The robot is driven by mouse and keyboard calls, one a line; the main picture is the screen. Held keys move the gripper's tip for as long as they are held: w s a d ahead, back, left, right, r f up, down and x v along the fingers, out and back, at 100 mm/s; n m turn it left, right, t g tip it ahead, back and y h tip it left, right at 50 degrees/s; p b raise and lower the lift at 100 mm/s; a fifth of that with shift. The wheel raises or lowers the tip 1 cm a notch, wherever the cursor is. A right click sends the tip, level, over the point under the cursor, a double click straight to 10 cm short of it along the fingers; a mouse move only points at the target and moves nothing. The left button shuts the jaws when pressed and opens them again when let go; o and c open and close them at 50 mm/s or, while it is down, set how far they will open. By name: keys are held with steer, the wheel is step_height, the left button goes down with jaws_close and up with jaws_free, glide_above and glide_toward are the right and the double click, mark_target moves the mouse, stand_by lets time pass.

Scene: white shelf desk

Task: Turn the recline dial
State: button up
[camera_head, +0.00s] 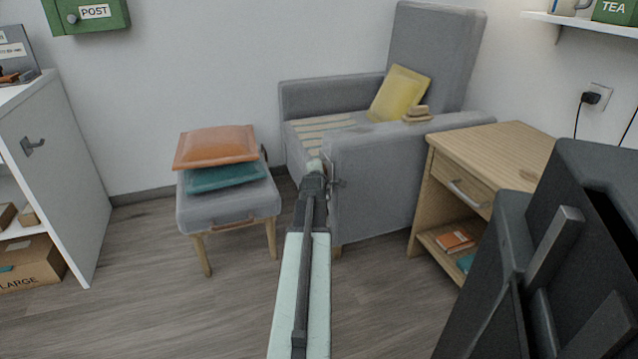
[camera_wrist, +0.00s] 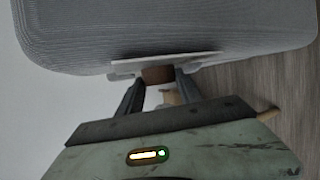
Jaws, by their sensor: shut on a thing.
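The grey armchair (camera_head: 375,185) stands against the back wall, its near side panel facing my arm. My gripper (camera_head: 318,172) is at the front of that panel, with a small metal part (camera_head: 338,183) showing beside it. In the wrist view a brown knob (camera_wrist: 157,74), apparently the recline dial, sits on a pale plate (camera_wrist: 190,59) on the grey upholstery. My gripper's two fingers (camera_wrist: 158,88) are on either side of the knob, shut on it. The dial's marks and angle cannot be made out, and the head view does not show the knob clearly.
A grey footstool (camera_head: 225,210) with an orange cushion (camera_head: 216,147) and a teal cushion (camera_head: 223,177) stands left of my arm. A wooden side table (camera_head: 500,150) stands right of the chair. Floor in front is clear.

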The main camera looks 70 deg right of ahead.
steer(key=shift+a+f+h+b, duration=0.1)
steer(key=shift+f+h+b, duration=0.25)
steer(key=shift+h+b, duration=0.4)
steer(key=shift+r+b, duration=0.2)
steer(key=shift+b, duration=0.15)
steer(key=o, duration=1.4)
steer(key=shift+c, duration=0.2)
steer(key=shift+t, duration=0.4)
steer(key=p+v, duration=0.1)
steer(key=v, duration=0.6)
steer(key=shift+a+p, duration=0.3)
steer(key=shift+p, duration=0.1)
